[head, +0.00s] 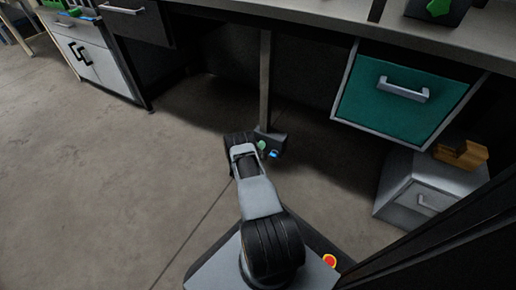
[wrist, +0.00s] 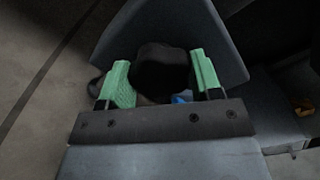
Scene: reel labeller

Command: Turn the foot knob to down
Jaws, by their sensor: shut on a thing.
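The foot knob (wrist: 162,72) is a dark, rounded piece in the middle of the wrist view. My gripper (wrist: 160,70) has its two green fingers on either side of it, shut on it. A grey housing (wrist: 205,22) surrounds the knob behind the fingers. A small blue part (wrist: 182,98) shows below the knob; its shape is mostly hidden. In the head view my arm reaches down to the dark foot (head: 280,140) of a post, where the green of my gripper (head: 262,146) shows. The knob's marking and setting cannot be read.
The grey post (head: 265,75) rises to the long bench (head: 320,22). A teal drawer (head: 395,100) hangs to the right. A low grey cabinet (head: 412,190) with a brown block (head: 462,154) stands at the lower right. The floor (head: 110,190) at left is clear.

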